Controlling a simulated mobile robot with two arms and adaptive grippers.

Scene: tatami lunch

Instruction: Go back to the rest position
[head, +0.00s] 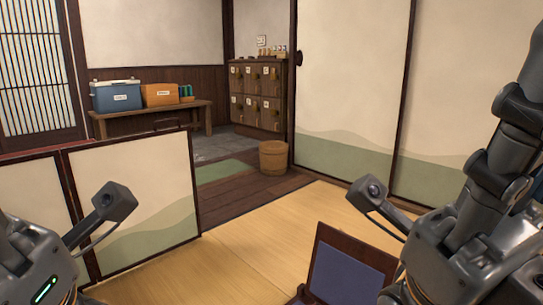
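My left gripper (35,265) shows only in part at the lower left of the head view. A small dark block on a bracket sticks up beside it. My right gripper (460,275) shows in part at the lower right, below the dark arm links, with a similar block to its left. The fingertips of both grippers are out of the frame, so I cannot see whether they are open or hold anything.
A low painted screen (135,205) stands at left. Beyond the tatami (270,235) are a wooden bin (273,158), lockers (256,97), and a bench (160,110) with a blue cooler (116,96) and orange box (160,95).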

